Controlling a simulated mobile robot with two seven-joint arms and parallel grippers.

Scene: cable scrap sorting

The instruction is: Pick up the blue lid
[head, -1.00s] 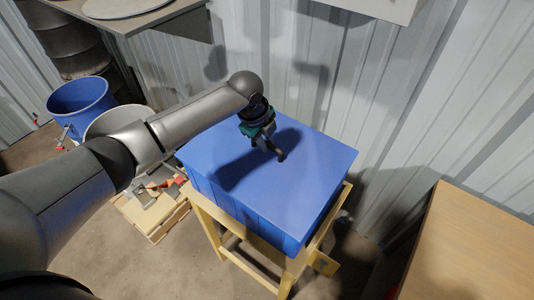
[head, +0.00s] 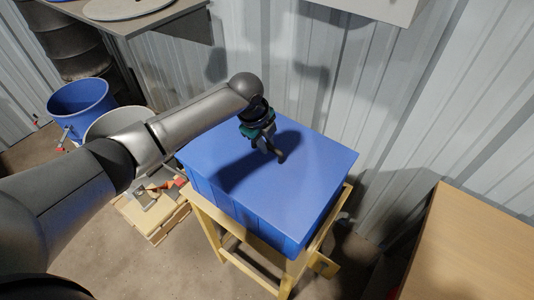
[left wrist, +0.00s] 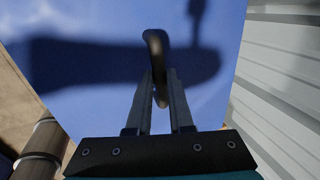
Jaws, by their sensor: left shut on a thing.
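The blue lid (head: 315,168) lies flat on top of the blue box (head: 222,200), with no clear gap between them. A dark curved handle (left wrist: 154,40) stands up from the lid. My left gripper (head: 272,148) points down over the lid's middle. In the left wrist view its two fingers (left wrist: 163,88) are on either side of the handle and shut on it. The fingers hide part of the handle in the head view. My right gripper is not in view.
The box stands on a yellow wooden stand (head: 240,234) close to the corrugated metal wall (head: 400,110). A blue bucket (head: 80,98), a pale bucket (head: 112,122) and a low pallet with scraps (head: 150,222) are at left. A wooden table (head: 475,250) is at right.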

